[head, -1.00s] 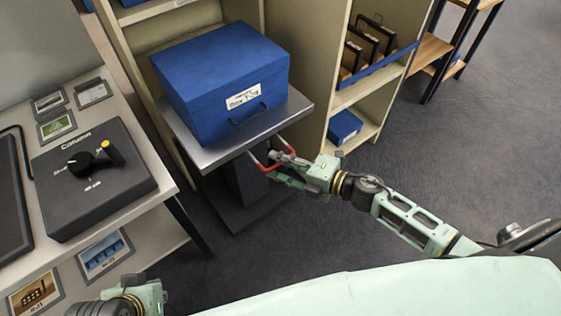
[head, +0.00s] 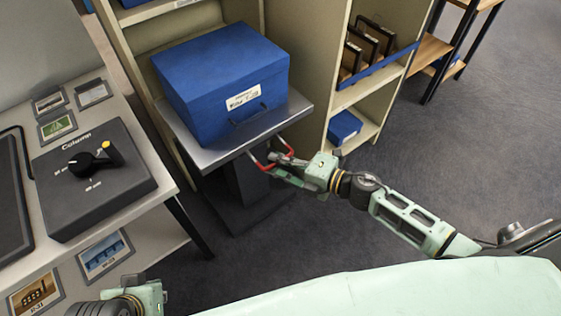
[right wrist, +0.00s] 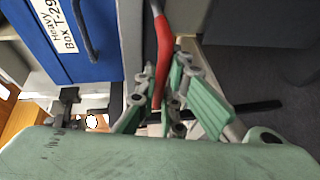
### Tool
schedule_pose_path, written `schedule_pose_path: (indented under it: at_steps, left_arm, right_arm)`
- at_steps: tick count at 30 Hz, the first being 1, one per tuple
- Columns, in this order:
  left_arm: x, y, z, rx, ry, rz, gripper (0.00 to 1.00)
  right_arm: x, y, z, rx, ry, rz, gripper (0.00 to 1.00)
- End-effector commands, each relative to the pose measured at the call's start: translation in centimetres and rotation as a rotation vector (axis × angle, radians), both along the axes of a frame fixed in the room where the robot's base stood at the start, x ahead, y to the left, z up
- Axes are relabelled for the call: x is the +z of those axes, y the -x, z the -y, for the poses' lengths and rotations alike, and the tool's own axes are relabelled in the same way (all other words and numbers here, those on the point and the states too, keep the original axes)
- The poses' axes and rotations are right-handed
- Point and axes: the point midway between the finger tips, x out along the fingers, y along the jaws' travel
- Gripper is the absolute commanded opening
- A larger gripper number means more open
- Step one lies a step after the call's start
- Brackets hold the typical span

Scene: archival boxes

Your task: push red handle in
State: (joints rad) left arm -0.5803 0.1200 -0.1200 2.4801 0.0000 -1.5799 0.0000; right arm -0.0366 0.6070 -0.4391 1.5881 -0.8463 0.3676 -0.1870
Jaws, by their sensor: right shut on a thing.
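The red handle (head: 262,163) is a bent bar under the front edge of a grey metal platform (head: 294,109). It also shows in the right wrist view (right wrist: 163,40), running down between the fingers. My right gripper (head: 283,165) is shut on the red handle; in the right wrist view its green fingers (right wrist: 163,105) close around the bar. A large blue box (head: 220,80) with a white label sits on the platform. My left gripper shows only in part at the bottom left of the head view, and its fingers are not clear.
A beige shelf unit (head: 337,60) with dark framed items and a small blue box (head: 344,127) stands right of the platform. A desk with a black control box (head: 92,180) with a knob is at left. Grey floor (head: 430,150) is open at right.

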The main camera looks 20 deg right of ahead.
Motion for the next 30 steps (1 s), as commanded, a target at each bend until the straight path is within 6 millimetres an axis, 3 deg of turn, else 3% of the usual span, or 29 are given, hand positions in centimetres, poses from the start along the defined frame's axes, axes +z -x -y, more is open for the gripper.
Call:
schedule_pose_path:
  at_steps: [4, 12, 13, 19, 30]
  left_arm:
    - [0.3, 0.0, 0.0, 0.0, 0.0, 0.0, 0.0]
    - [0.3, 0.0, 0.0, 0.0, 0.0, 0.0, 0.0]
    - [0.3, 0.0, 0.0, 0.0, 0.0, 0.0, 0.0]
    - [0.3, 0.0, 0.0, 0.0, 0.0, 0.0, 0.0]
    - [0.3, 0.0, 0.0, 0.0, 0.0, 0.0, 0.0]
  right_arm:
    - [0.3, -1.7, -0.6, -0.002, -0.007, 0.0, 0.0]
    - [0.2, -1.8, -0.6, -0.002, -0.007, 0.0, 0.0]
    - [0.2, -1.8, -0.6, -0.002, -0.007, 0.0, 0.1]
    - [0.2, -1.8, -0.6, -0.002, -0.005, 0.0, 0.27]
    - [0.1, -1.3, -0.2, -0.002, -0.001, -0.001, 0.27]
